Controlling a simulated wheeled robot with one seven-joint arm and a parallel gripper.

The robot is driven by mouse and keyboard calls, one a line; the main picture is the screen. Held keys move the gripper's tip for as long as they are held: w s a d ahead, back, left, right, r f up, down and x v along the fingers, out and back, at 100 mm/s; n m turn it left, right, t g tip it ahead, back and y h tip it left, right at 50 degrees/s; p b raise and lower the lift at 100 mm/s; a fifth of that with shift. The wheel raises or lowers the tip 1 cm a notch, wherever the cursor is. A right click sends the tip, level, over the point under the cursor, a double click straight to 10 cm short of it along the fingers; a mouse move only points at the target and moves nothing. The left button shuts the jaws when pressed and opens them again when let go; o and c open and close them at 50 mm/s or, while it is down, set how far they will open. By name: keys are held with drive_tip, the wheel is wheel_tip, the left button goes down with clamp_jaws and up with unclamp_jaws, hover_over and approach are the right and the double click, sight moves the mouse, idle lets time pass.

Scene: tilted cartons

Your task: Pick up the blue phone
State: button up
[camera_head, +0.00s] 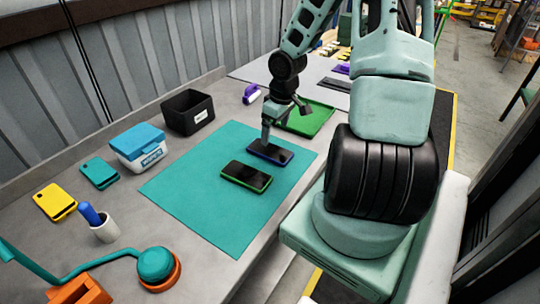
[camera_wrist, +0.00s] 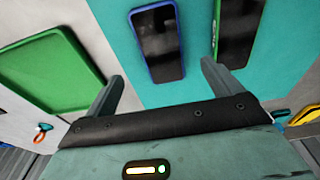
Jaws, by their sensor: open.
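The blue phone (camera_head: 272,152), with a dark screen and blue rim, lies flat on the teal mat (camera_head: 205,205). In the wrist view the blue phone (camera_wrist: 158,42) shows ahead of the fingers, between their lines. My gripper (camera_head: 284,128) is open and empty above the far edge of the mat, by the blue phone. One finger partly overlaps the phone in the head view. In the wrist view the gripper's two fingers (camera_wrist: 163,78) are spread wide. I cannot tell the exact height above the phone.
A green phone (camera_head: 246,177) lies near the blue one on the mat; it also shows in the wrist view (camera_wrist: 238,30). A green tray (camera_head: 318,122) is close behind my gripper. A black bin (camera_head: 188,112) and a blue-and-white box (camera_head: 138,147) stand to the left.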

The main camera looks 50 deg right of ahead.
sight(270, 150)
drive_tip(key=f, duration=0.2)
drive_tip(key=w+f+b, duration=0.1)
drive_tip(key=f, duration=0.4)
drive_tip(key=shift+w+a+f, duration=0.15)
drive_tip(key=shift+w+f, duration=0.15)
drive_tip(key=shift+f, duration=0.05)
drive_tip(key=c, duration=1.2)
